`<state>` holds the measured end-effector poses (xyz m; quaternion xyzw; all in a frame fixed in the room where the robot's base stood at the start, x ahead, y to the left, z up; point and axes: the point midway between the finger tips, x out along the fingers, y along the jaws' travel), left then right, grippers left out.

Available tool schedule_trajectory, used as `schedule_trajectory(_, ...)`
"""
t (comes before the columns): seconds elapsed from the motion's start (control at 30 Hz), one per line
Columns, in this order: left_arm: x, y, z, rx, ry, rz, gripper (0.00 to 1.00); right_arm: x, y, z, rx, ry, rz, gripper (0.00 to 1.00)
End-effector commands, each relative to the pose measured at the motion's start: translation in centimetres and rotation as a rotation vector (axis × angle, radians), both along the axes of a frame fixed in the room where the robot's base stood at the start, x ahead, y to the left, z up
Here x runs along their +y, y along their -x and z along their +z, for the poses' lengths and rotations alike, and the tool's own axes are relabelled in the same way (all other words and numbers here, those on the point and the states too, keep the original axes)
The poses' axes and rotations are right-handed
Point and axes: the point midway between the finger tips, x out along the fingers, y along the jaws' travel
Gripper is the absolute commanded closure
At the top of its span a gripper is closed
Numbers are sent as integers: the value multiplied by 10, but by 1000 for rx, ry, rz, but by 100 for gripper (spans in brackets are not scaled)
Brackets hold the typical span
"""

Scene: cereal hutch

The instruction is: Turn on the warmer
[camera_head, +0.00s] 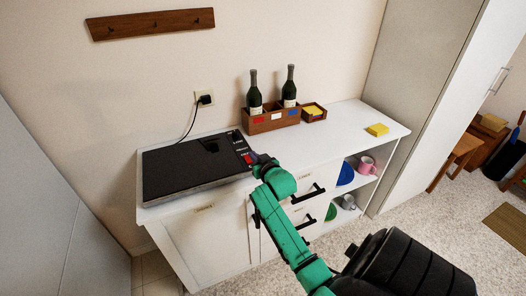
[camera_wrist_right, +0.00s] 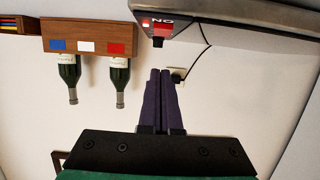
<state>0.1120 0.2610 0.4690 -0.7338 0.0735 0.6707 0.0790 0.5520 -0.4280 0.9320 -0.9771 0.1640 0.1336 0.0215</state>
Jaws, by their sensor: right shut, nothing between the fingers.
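The warmer (camera_head: 190,165) is a flat black plate on the left part of the white hutch top. Its control strip (camera_head: 240,147) runs along the right side and has a red part (camera_head: 248,158) near the front. My right gripper (camera_head: 257,158) is at the front right corner of the warmer, close beside that red part. In the right wrist view, upside down, the shut, empty fingers (camera_wrist_right: 160,72) point at the strip, just short of a dark knob or switch (camera_wrist_right: 158,40) near an "ON" label (camera_wrist_right: 159,23) and a red patch. Contact cannot be told. My left gripper is out of view.
A wooden box (camera_head: 272,121) with two dark bottles stands behind to the right, with a small box of yellow pieces beside it. A yellow block (camera_head: 377,130) lies at the right end. The warmer's cord runs to a wall plug (camera_head: 205,99). The right half of the top is mostly clear.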

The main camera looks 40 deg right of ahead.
Motion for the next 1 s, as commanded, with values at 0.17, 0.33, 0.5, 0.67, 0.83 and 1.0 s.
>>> schedule_trajectory(0.17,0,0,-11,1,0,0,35,15,44,-3,5,-2,0,100)
schedule_trajectory(0.33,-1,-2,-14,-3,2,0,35,24,70,2,4,-2,-1,100)
schedule_trajectory(0.5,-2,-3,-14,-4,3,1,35,27,78,4,3,-2,-1,100)
schedule_trajectory(0.67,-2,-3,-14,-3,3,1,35,27,78,5,3,-2,-1,100)
schedule_trajectory(0.83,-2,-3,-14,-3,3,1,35,27,77,5,3,-2,-1,100)
schedule_trajectory(1.0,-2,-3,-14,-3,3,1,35,27,78,4,6,-2,1,100)
